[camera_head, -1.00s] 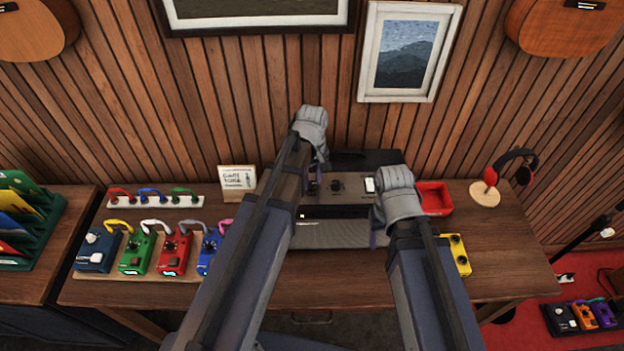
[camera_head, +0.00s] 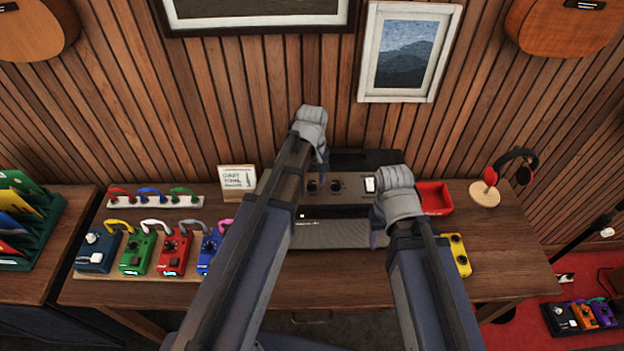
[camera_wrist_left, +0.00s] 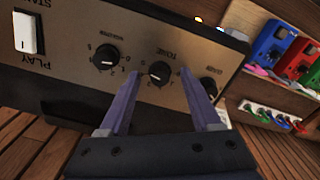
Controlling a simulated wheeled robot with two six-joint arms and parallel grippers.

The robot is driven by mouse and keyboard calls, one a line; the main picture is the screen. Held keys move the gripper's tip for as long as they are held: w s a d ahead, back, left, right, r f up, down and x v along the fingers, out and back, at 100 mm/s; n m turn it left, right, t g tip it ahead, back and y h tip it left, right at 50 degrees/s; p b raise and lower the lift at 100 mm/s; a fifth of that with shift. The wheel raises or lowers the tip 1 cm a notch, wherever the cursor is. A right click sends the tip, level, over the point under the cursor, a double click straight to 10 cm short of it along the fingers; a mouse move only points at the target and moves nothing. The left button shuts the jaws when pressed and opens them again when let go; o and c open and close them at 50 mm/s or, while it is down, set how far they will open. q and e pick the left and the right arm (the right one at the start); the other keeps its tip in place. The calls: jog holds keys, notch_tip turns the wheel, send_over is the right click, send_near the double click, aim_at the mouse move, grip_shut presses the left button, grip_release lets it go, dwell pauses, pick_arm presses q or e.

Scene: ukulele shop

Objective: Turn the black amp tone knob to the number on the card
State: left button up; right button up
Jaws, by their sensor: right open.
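The black tone knob (camera_wrist_left: 159,71) sits on the amp's tan panel, with a white pointer mark and numbers around it. In the head view the tone knob (camera_head: 312,187) shows just right of my left forearm. My left gripper (camera_wrist_left: 159,76) is open; its purple fingertips lie on either side of the tone knob in the wrist view, with gaps on both sides. I cannot tell their depth. The white card (camera_head: 237,179) stands left of the amp (camera_head: 345,236); its number is too small to read surely. My right gripper (camera_head: 377,232) is open and empty at the amp's right front.
The volume knob (camera_wrist_left: 106,57) and gain knob (camera_wrist_left: 209,86) flank the tone knob. A white switch (camera_wrist_left: 28,34) is on the same panel. Several pedals stand left of the amp; a red tray (camera_head: 436,198) and a yellow pedal (camera_head: 458,254) are at right.

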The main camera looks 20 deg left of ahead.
aim_at(312, 183)
pick_arm(q)
jog(key=shift+r, duration=0.1)
notch_tip(312, 183, up, 8)
jog(key=p, duration=0.8)
jog(key=shift+f, duration=0.2)
jog(key=s+m, duration=0.8)
jog(key=s, duration=0.2)
jog(key=s+d+f+m+b, duration=0.2)
jog(key=d+f+b, duration=0.3)
jog(key=f+b, duration=0.4)
jog(key=s+d+f+m+y+b, duration=0.1)
jog(key=s+d+f+b, duration=0.1)
jog(key=d+f+b, duration=0.3)
notch_tip(312, 183, down, 5)
jog(key=b, duration=0.5)
jog(key=shift+s+d+r+m, duration=0.2)
jog(key=shift+s+m, duration=0.05)
jog(key=shift+m, duration=0.15)
dwell(0.3)
